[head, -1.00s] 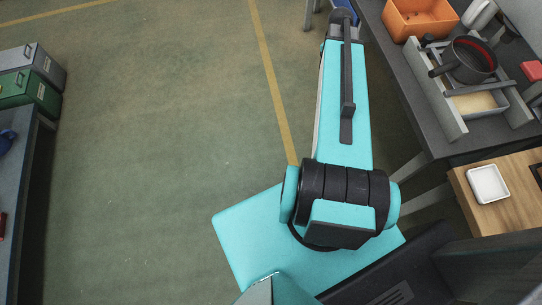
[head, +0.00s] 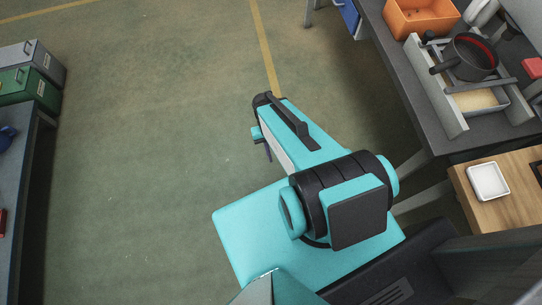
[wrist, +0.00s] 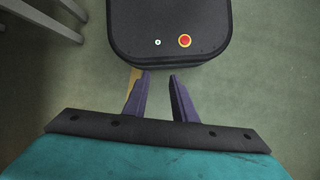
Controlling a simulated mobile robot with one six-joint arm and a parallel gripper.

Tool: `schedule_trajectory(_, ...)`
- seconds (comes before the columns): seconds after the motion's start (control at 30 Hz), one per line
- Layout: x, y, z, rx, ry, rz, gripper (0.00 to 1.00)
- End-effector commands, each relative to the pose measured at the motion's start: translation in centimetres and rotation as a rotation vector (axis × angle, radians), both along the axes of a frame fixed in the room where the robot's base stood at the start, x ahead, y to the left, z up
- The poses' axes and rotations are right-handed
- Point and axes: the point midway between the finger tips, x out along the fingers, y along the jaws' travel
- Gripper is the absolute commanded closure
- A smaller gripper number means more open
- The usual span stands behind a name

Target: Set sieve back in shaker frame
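The shaker frame (head: 447,108), with pale grey side plates and a crossbar, stands on the dark bench at the right of the head view. A dark round pan-like vessel (head: 474,63) with a handle and a red band inside sits at its far part; it may be the sieve, but I cannot tell for sure. A tray with tan contents (head: 476,101) lies low in the frame. In the wrist view my gripper (wrist: 160,76) is open and empty, its purple fingers apart over bare floor, far from the frame.
An orange bin (head: 420,20) stands behind the frame on the dark bench (head: 415,85). A white dish (head: 488,182) lies on a wooden top nearer me. Grey and green boxes (head: 28,85) stand on the left bench. The floor between the benches is clear.

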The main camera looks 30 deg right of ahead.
Motion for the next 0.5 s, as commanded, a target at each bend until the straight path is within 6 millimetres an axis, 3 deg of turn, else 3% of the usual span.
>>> schedule_trajectory(0.03,-1.5,1.2,-0.7,0.016,0.018,0.044,0.76)
schedule_trajectory(0.2,-4.7,3.7,-2.2,0.063,0.053,0.151,0.76)
schedule_trajectory(0.5,-6.2,4.7,-2.9,0.083,0.069,0.201,0.76)
